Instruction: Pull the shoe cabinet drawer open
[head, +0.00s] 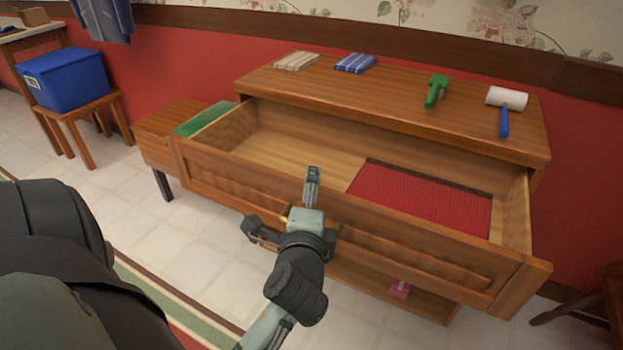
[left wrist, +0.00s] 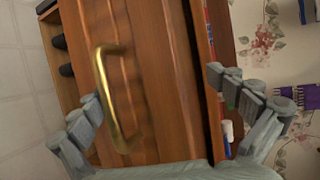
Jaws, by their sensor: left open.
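The wooden shoe cabinet (head: 400,100) stands against the red wall. Its wide drawer (head: 240,180) is pulled well out, showing a pale wood floor and a red mat (head: 425,198) inside. My left gripper (head: 281,203) is at the middle of the drawer front, open, with one finger above the front's top edge and one lower down. In the left wrist view, the brass handle (left wrist: 104,95) lies between the open fingers (left wrist: 155,95), nearer the left one. I cannot tell whether a finger touches it. The right gripper is not in view.
On the cabinet top are two folded striped cloths (head: 355,63), a green item (head: 436,90) and a white lint roller (head: 506,98). A low wooden stand (head: 165,125) is at left, with a blue bin (head: 65,80) farther left. Tiled floor lies in front.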

